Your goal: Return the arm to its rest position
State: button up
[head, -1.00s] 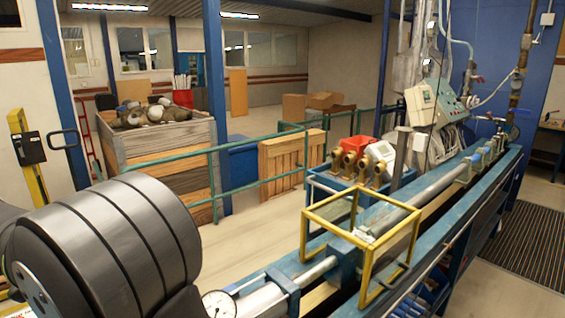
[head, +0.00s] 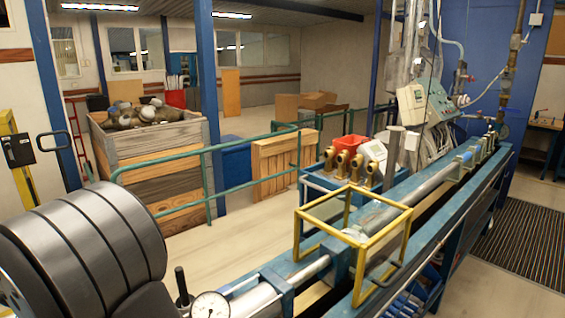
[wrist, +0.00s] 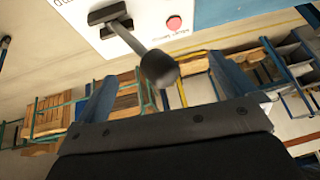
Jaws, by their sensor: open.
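My gripper (wrist: 163,85) shows in the wrist view with its two blue-grey fingers spread apart and nothing between them that I can see held. A lever with a round black knob (wrist: 160,68) projects from a white panel (wrist: 150,15) and overlaps the space between the fingers in the picture; the knob appears apart from both fingers. A red button (wrist: 174,23) sits beside the lever.
A dark upright rod (head: 182,287) stands near the gauge.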

jog(key=v, duration=0.5)
jog(key=x, duration=0.5)
jog(key=shift+a+f, duration=0.15)
jog(key=shift+f, duration=0.25)
jog(key=shift+w+d+r, duration=0.45)
jog(key=shift+w+d, duration=0.2)
jog(key=shift+d, duration=0.05)
jog(key=shift+w+d+r, duration=0.4)
jog(key=shift+w+d, duration=0.25)
